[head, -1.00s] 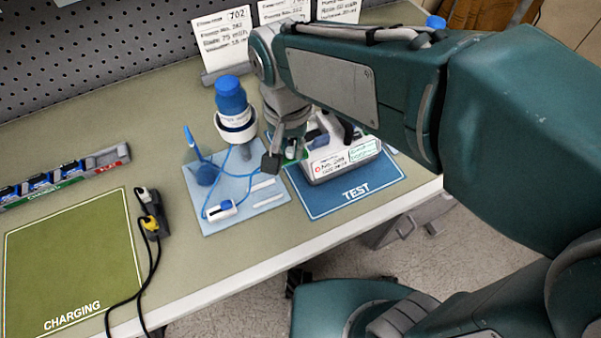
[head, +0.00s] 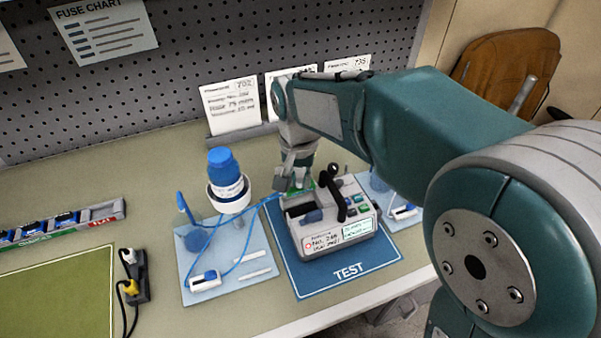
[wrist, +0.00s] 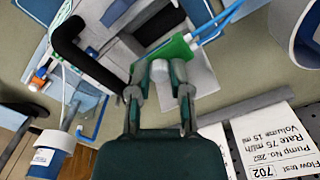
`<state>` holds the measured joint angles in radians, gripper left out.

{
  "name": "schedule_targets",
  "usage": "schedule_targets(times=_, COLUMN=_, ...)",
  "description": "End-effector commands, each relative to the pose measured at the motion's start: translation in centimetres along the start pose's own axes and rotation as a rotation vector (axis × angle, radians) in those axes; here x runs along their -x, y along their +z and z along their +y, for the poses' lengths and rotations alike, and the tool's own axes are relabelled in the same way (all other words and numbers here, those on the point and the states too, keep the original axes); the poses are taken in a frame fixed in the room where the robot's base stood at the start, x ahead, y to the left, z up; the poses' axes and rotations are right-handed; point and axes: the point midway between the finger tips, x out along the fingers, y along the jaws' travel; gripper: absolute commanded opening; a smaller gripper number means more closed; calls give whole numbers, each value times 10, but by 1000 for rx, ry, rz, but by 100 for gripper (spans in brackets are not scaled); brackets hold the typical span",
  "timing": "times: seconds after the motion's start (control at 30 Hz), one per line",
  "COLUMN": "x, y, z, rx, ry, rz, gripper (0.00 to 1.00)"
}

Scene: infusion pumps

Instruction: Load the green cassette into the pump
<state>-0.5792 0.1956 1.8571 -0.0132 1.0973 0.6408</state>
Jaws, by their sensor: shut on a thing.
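My gripper (head: 296,182) is at the back left edge of the white pump (head: 352,232), which stands on the blue TEST mat (head: 310,284). The gripper also shows in the wrist view (wrist: 159,92), where it is shut on the green cassette (wrist: 178,48). Only a sliver of the green cassette (head: 308,184) shows in the head view. Blue tubing runs from it toward the blue-capped bottle (head: 224,180). The pump has a dark open bay (head: 300,209) and a black handle (head: 334,199). I cannot tell whether the cassette touches the pump.
A pale blue tray (head: 252,250) with a white clip (head: 205,281) lies left of the mat. Another tray (head: 405,218) is right of the pump. Paper cards (head: 231,106) stand behind my gripper. A charging rack (head: 100,214) and green mat (head: 60,295) are at left.

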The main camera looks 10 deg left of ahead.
Motion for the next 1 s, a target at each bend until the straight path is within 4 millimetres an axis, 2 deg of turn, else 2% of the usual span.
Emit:
schedule_targets(times=0.6, x=-50, y=0, z=-1, rx=0, ry=1, rz=-1, gripper=0)
schedule_targets(times=1.0, x=-54, y=0, z=1, rx=-1, ry=-1, rz=0, gripper=0)
